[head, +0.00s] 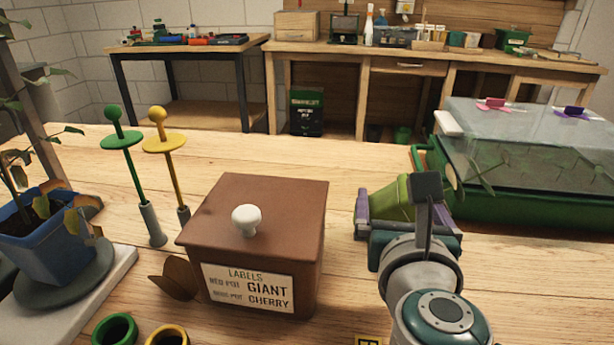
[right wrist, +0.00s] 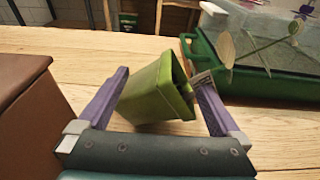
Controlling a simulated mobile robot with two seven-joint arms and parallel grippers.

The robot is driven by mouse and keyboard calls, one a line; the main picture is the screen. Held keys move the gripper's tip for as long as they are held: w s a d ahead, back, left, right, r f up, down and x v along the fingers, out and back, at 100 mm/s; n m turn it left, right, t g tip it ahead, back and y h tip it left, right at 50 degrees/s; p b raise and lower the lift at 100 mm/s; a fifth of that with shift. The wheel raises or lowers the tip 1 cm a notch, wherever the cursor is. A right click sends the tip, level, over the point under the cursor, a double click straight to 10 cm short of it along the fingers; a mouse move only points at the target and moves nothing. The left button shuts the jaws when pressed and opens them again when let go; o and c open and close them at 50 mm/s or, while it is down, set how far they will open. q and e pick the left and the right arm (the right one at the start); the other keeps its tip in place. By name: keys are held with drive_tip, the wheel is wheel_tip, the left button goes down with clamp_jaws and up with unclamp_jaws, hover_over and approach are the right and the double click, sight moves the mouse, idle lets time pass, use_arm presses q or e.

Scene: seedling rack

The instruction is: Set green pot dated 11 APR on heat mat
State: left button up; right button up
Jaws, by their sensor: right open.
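A green pot (head: 391,199) is tilted over above or on the wooden bench, right of the brown box. In the right wrist view the green pot (right wrist: 150,96) leans with its mouth to the right, and a pale-leaved seedling (right wrist: 228,48) reaches out past it. A small tag (right wrist: 203,79) shows at the rim; its writing is unreadable, so the date cannot be told. My right gripper (head: 405,205) is open, its purple fingers on either side of the pot. I cannot tell whether they touch it. I cannot make out a heat mat. My left gripper is out of view.
A lidded brown label box (head: 252,215) stands close left of my right gripper. A green propagator with a clear lid (head: 510,207) stands close on the right. A blue pot (head: 45,240), green and yellow dibbers (head: 135,180) and small rings stand left.

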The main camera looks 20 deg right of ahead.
drive_tip(key=shift+a+f, duration=0.25)
drive_tip(key=shift+a, duration=0.35)
drive_tip(key=shift+w+d+r, duration=0.1)
drive_tip(key=shift+w+r, duration=0.05)
drive_tip(key=shift+r, duration=0.05)
drive_tip(key=shift+c, duration=1.2)
drive_tip(key=shift+r, duration=0.1)
drive_tip(key=c, duration=0.8)
clamp_jaws()
